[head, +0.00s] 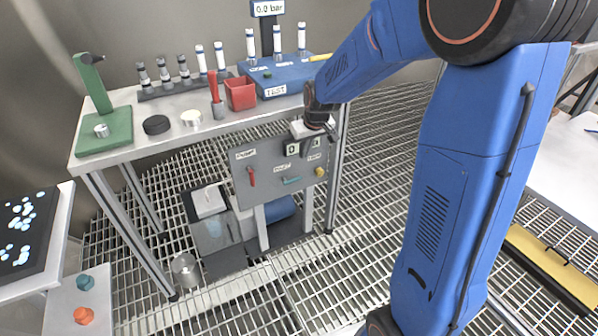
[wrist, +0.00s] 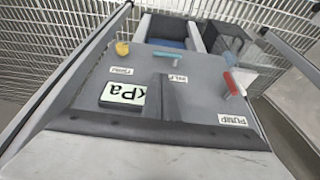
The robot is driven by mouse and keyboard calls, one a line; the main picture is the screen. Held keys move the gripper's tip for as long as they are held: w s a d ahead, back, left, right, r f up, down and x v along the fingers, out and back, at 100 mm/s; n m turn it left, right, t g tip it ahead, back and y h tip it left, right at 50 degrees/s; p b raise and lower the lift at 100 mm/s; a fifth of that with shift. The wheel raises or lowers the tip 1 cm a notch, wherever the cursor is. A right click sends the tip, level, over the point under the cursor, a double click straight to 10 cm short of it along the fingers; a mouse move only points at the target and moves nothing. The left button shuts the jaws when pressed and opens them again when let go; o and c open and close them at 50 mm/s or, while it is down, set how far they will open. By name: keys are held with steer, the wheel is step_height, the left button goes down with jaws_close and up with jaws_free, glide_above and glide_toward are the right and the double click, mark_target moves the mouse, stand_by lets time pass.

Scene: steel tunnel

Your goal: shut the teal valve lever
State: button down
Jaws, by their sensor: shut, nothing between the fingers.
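The teal valve lever (head: 291,180) is on the lower middle of a grey control panel (head: 262,172) under the bench. Its handle lies roughly crosswise. In the wrist view the panel is seen upside down, with the teal lever (wrist: 169,55) near its far edge. My gripper (head: 331,133) is shut and empty near the panel's upper right corner, above and to the right of the lever and apart from it. It partly covers the panel's display.
A red lever (head: 252,176) is left of the teal one and a yellow knob (head: 320,171) right of it. The bench (head: 150,190) above holds a blue test unit (head: 283,78) and a red bin (head: 240,92).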

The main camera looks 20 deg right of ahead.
mark_target(297, 178)
steer(key=x, duration=1.4)
steer(key=shift+s+d+f, duration=0.1)
steer(key=shift+s+f, duration=0.05)
steer(key=shift+s, duration=0.2)
